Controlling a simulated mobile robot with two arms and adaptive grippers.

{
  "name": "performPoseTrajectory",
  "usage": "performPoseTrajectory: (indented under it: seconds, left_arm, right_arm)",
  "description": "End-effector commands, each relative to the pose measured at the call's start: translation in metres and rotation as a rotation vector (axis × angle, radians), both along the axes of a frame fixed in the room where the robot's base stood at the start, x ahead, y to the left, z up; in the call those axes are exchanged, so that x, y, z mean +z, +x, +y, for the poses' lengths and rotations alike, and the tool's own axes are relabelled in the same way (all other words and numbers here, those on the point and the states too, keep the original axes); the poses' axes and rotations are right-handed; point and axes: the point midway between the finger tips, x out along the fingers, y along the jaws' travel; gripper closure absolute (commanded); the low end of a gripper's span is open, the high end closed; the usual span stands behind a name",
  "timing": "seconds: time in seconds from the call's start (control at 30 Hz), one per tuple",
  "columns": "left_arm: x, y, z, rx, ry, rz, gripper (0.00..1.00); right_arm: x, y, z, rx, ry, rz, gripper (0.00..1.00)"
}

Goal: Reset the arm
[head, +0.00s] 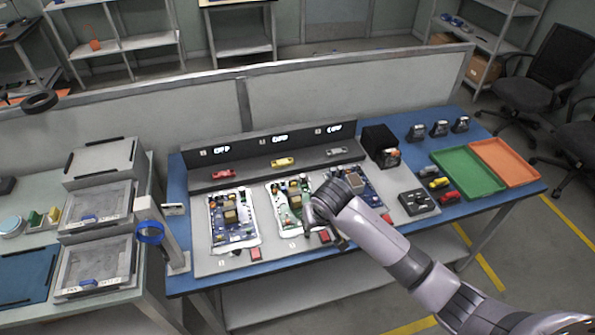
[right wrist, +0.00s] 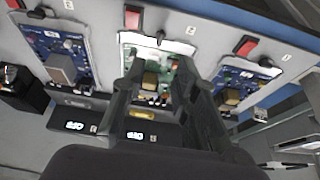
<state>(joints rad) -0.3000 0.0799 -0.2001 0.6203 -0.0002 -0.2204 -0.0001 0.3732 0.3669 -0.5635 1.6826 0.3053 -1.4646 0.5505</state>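My right arm comes in from the lower right in the head view, and its gripper (head: 327,232) hangs over the front of the workbench, near the middle circuit board (head: 287,207). In the right wrist view the dark fingers (right wrist: 162,88) stand apart with nothing held between them. The middle board (right wrist: 155,77) shows behind and between them. The gap from fingertips to board is hard to judge. Part of the right board (head: 362,190) is hidden behind the hand in the head view. My left gripper is not in view.
The blue workbench (head: 187,281) also holds a left board (head: 232,217), a black box (head: 380,144), a control box (head: 417,202), a green tray (head: 467,172) and an orange tray (head: 505,162). Small cars lie near the trays. Drawers (head: 95,240) stand left.

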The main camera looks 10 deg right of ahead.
Motion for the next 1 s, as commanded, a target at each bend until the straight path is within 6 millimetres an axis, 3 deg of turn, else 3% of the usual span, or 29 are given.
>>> performPoseTrajectory:
  seconds: [0.17, 0.27, 0.47, 0.63, 0.8, 1.0]
  left_arm:
    - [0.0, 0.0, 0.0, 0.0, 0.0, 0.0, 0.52]
    - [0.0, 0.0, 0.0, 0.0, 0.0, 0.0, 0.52]
    - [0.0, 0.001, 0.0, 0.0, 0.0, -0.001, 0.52]
    - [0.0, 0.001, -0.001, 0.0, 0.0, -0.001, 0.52]
    - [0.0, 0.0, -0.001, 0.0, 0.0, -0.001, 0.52]
    - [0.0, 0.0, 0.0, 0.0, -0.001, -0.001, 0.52]
  right_arm:
    - [-0.001, -0.002, 0.001, 0.004, 0.002, 0.002, 0.72]
    - [-0.006, -0.018, 0.008, 0.026, 0.013, 0.009, 0.72]
    - [-0.017, -0.091, 0.026, 0.11, 0.051, 0.026, 0.72]
    - [-0.012, -0.159, 0.019, 0.148, 0.056, 0.034, 0.72]
    - [-0.004, -0.203, 0.003, 0.154, 0.033, 0.044, 0.72]
    - [0.006, -0.24, -0.014, 0.151, 0.001, 0.059, 0.72]
